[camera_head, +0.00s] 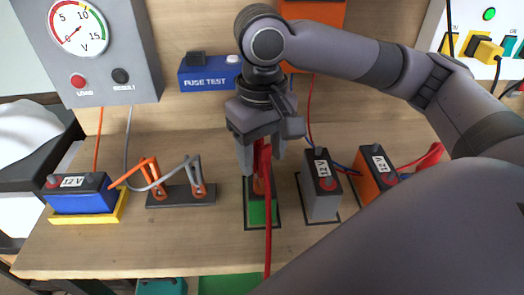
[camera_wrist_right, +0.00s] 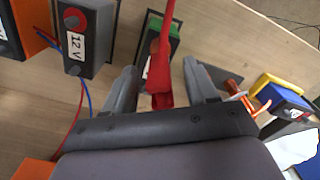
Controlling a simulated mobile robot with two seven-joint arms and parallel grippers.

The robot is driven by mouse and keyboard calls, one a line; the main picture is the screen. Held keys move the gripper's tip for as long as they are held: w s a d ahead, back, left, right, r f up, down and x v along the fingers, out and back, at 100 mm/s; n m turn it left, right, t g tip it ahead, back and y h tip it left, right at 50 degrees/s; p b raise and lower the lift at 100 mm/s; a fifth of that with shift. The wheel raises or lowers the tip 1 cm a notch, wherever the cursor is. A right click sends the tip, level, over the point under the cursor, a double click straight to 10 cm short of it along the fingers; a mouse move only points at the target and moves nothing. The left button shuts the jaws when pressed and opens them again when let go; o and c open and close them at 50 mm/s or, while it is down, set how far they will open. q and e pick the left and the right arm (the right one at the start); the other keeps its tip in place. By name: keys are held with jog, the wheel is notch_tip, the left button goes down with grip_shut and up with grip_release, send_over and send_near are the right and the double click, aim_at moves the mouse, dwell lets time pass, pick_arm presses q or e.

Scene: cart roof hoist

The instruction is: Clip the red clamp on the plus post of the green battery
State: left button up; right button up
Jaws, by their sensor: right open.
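The green battery (camera_head: 257,213) stands upright on the bench in the middle of the head view; its top is mostly hidden by my right gripper (camera_head: 263,160). It also shows in the right wrist view (camera_wrist_right: 153,22). The red clamp (camera_head: 261,155) is at the battery's top, between the open fingers of my right gripper, with its red cable running down toward me. In the right wrist view the red clamp (camera_wrist_right: 160,85) shows between the spread fingers, with space on both sides. I cannot tell whether its jaws grip the plus post. My left gripper is not in view.
A grey battery (camera_head: 322,190) and an orange battery (camera_head: 375,175) stand to the right. A dark stand with orange and grey clamps (camera_head: 181,195) and a blue battery (camera_head: 78,195) are to the left. A blue fuse test box (camera_head: 208,75) and a voltmeter panel (camera_head: 115,85) are behind.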

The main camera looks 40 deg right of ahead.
notch_tip(320, 180, up, 7)
jog(key=shift+f, duration=0.1)
dwell(0.7)
